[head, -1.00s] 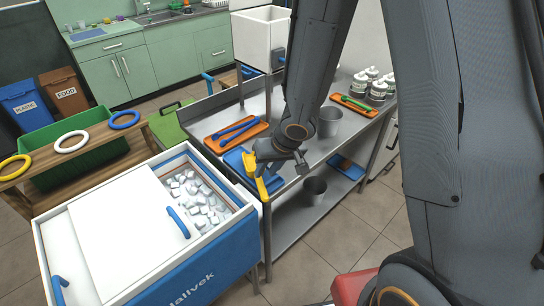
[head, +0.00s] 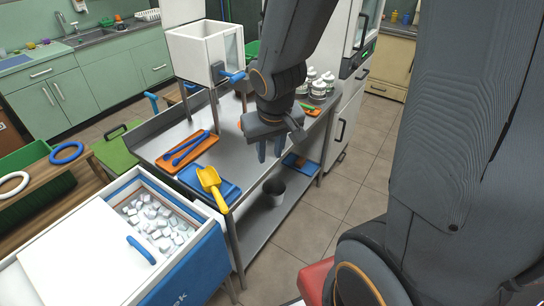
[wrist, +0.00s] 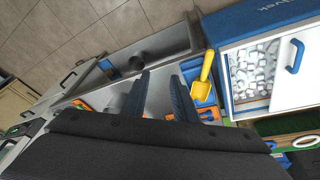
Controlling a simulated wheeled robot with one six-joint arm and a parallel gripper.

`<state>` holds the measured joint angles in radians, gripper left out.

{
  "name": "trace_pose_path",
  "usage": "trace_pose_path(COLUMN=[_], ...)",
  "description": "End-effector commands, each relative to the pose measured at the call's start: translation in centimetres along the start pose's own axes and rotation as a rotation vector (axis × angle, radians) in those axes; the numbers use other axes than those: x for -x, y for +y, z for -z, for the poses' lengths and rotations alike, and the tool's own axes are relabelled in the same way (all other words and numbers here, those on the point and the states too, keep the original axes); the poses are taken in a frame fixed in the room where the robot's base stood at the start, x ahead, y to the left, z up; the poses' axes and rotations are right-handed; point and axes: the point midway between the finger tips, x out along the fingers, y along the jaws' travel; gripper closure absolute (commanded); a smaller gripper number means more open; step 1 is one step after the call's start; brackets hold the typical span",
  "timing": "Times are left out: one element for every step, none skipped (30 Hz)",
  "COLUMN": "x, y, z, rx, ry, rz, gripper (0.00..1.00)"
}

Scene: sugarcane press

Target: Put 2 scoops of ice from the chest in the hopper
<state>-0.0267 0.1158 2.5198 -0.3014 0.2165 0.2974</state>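The ice chest (head: 195,262) stands at the lower left with its white lid slid partly aside. White ice cubes (head: 158,225) show in the opening, and also in the wrist view (wrist: 255,70). A yellow scoop (head: 210,182) lies on a blue tray (head: 228,192) at the steel table's near corner; it also shows in the wrist view (wrist: 202,82). A white open-topped box on legs, apparently the hopper (head: 196,53), stands behind the table. My gripper (head: 270,152) is over the table, right of the scoop and apart from it. Its fingers (wrist: 160,88) are spread and empty.
An orange tray with blue tongs (head: 190,150) lies on the steel table (head: 160,143). A metal pot (head: 273,192) stands on the lower shelf. White-lidded jars (head: 318,86) are at the table's far end. Wooden ring rack (head: 40,195) at left.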

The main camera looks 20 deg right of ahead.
Motion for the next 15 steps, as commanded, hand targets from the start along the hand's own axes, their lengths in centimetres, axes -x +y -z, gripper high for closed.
trace_pose_path(x=[1.0, 1.4, 1.9, 2.3, 2.5, 2.8, 3.0, 3.1, 3.2, 3.2, 3.2, 3.2, 3.2, 3.2, 3.2], y=[0.2, 0.2, 0.1, 0.0, -0.1, -0.2, -0.3, -0.3, -0.4, -0.4, -0.5, -0.5, -0.5, -0.5, -0.5], z=[-0.8, -1.4, -2.0, -2.3, -2.7, -3.0, -3.2, -3.4, -3.5, -3.6, -3.6, -3.6, -3.6, -3.6, -3.6], rx=[-0.012, -0.015, -0.017, -0.019, -0.020, -0.021, -0.023, -0.022, -0.023, -0.022, -0.022, -0.022, -0.022, -0.021, -0.021], ry=[-0.018, -0.032, -0.047, -0.055, -0.064, -0.072, -0.077, -0.081, -0.085, -0.086, -0.087, -0.087, -0.087, -0.087, -0.087], rz=[0.005, 0.011, 0.020, 0.028, 0.035, 0.043, 0.048, 0.052, 0.056, 0.057, 0.058, 0.058, 0.058, 0.058, 0.058], gripper=[0.74, 0.74, 0.74, 0.74, 0.74, 0.74, 0.74, 0.74, 0.74, 0.74, 0.74, 0.74, 0.74, 0.74, 0.74])
